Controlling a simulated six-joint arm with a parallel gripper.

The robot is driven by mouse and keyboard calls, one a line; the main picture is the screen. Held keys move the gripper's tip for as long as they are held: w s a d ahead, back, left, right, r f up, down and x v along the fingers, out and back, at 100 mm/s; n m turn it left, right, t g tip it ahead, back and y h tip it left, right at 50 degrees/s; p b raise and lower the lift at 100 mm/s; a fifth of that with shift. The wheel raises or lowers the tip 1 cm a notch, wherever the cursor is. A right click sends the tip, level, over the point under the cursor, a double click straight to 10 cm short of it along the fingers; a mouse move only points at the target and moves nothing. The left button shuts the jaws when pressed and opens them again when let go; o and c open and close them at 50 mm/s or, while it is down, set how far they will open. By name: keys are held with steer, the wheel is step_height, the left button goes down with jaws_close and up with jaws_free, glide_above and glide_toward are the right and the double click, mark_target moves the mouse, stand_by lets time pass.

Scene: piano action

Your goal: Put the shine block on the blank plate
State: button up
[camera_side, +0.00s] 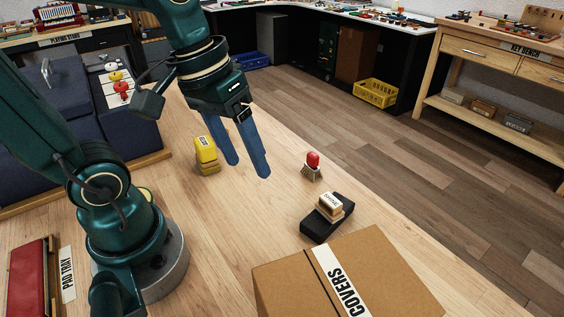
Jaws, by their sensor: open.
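My gripper (248,168) is open and empty, its two blue fingers pointing down above the wooden table. A yellow block (206,150) with a small label stands on the table just left of the fingers. A pale wooden block (330,205) with a white label rests on a black base (318,229), to the right of and nearer than the gripper. The small labels are too small to read surely, so I cannot tell which is the shine block or the blank plate.
A cardboard box (390,275) marked COVERS fills the front right. A red pad (28,280) lies in a tray at the front left. A pale strip with red and yellow pieces (118,82) lies by dark blue cushions.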

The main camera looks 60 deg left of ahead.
steer(key=s+m+t, duration=0.1)
steer(key=s+m+t+y, duration=0.1)
steer(key=m, duration=0.1)
steer(key=shift+s+a+t, duration=0.1)
steer(key=shift+a+t, duration=0.25)
steer(key=shift+t, duration=0.05)
